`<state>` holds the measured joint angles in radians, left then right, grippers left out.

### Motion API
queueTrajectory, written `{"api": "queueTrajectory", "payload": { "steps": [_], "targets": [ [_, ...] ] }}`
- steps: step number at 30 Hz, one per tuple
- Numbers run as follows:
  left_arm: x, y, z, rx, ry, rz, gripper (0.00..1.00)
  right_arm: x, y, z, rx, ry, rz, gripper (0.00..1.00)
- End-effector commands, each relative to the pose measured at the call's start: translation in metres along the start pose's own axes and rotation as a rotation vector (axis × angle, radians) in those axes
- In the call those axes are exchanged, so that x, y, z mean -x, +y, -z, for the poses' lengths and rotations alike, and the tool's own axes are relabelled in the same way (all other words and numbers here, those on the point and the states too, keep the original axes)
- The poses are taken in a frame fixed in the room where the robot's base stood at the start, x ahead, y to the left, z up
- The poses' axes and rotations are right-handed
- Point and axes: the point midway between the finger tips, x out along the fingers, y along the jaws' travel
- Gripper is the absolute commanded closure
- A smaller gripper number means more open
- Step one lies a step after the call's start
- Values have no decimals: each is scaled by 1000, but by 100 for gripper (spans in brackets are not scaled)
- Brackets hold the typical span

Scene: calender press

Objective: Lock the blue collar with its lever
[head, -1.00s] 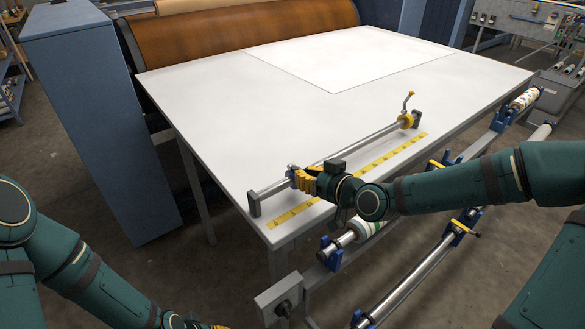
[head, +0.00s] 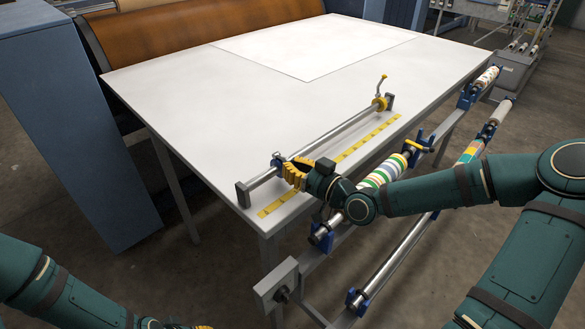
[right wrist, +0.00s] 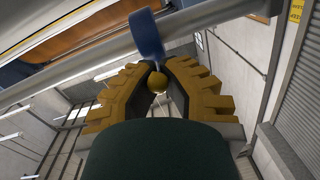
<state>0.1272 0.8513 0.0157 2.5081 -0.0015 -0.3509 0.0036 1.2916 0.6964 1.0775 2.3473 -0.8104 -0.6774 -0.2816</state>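The blue collar (head: 277,160) sits on the steel bar near its left end in the head view. It also shows in the right wrist view (right wrist: 147,38), around the bar. Its lever ends in a brass-coloured ball knob (right wrist: 157,82), which lies between my right fingers. My right gripper (head: 290,172) is at the collar, its yellow fingers closed around the knob, with the tips close together. The rest of the lever is mostly hidden. My left gripper (head: 185,326) is only partly in view at the bottom edge, so its opening does not show.
A yellow collar (head: 380,103) with a raised lever is at the bar's far end. The bar runs between grey end blocks, beside a yellow scale strip (head: 350,150) on the white table (head: 200,110). Racks of rollers (head: 385,170) stand along the table's front side.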

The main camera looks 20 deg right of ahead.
Motion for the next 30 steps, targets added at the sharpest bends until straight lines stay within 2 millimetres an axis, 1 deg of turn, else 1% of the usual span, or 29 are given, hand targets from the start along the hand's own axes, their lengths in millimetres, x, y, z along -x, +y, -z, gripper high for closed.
{"api": "queueTrajectory", "payload": {
  "steps": [1, 14, 15, 17, 18, 26, 30],
  "targets": [
    [0, 0, 0, 0, 1, 0, 61, 0, 4, 3, 3, 13, -8, 100],
    [0, 0, 0, 0, 1, 0, 61, 0, 4, 4, 4, 17, -7, 100],
    [0, 0, 0, 0, 1, 0, 61, 0, 4, 4, 4, 17, -7, 84],
    [0, 0, 0, 0, 1, 0, 61, 0, 3, 4, 3, 16, -7, 63],
    [0, 0, 0, 0, 1, 0, 61, 0, 3, 3, 3, 15, -6, 58],
    [0, 0, 0, 0, 1, 0, 61, 0, 1, 2, 2, 10, -2, 58],
    [0, 0, 0, 0, 1, 0, 61, 6, 2, 1, 2, 9, -3, 58]
  ]
}}
